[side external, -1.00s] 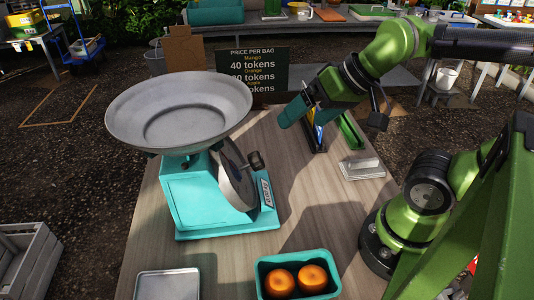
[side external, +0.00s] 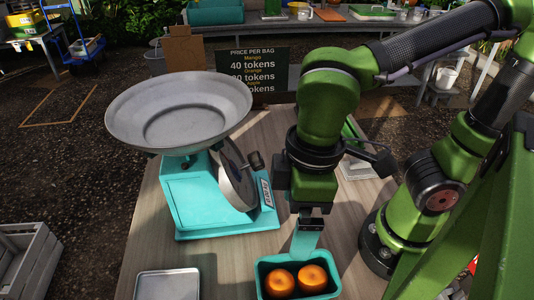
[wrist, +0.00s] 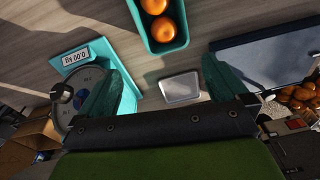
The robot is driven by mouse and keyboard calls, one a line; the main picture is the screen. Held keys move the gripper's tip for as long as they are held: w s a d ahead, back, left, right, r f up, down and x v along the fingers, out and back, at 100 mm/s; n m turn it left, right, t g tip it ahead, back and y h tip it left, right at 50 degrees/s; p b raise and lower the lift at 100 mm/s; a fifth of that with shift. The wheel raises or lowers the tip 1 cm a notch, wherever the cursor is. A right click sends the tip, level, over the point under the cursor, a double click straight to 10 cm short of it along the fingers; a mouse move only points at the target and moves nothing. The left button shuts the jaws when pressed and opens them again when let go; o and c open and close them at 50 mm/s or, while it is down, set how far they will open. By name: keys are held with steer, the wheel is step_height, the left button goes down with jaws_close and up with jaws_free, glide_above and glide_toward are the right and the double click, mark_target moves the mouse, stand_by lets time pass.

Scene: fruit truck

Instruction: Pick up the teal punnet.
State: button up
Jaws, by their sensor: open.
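The teal punnet (side external: 260,275) sits on the wooden table at the front, with two oranges (side external: 296,281) in it. It also shows at the top of the wrist view (wrist: 166,49). My gripper (side external: 304,247) points down at the punnet's back edge in the side view; whether it touches the rim I cannot tell. In the wrist view my gripper (wrist: 168,70) is open, its two teal fingers wide apart and nothing between them. The punnet lies ahead of the fingertips there.
A teal scale (side external: 205,200) with a wide metal pan (side external: 180,105) stands to the left of my gripper. A small metal tray (side external: 167,285) lies at the table's front left. A price sign (side external: 240,68) stands at the back. A wooden crate (side external: 30,255) is off the table at left.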

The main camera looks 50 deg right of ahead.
steer(key=s+n, duration=0.1)
glide_toward(297, 273)
steer(key=a+r, duration=0.2)
steer(key=a, duration=0.1)
steer(key=shift+g+h, duration=0.3)
steer(key=shift+h, duration=0.1)
steer(key=shift+s+a+f, duration=0.1)
steer(key=shift+s+f, duration=0.05)
steer(key=shift+f, duration=0.85)
steer(key=shift+s+a+f, duration=0.1)
steer(key=shift+s+f, duration=0.1)
steer(key=shift+f, duration=0.8)
steer(key=shift+s+a+f, duration=0.1)
steer(key=shift+s+f, duration=0.05)
steer(key=shift+f, duration=0.85)
steer(key=c, duration=0.7)
steer(key=shift+r, duration=0.15)
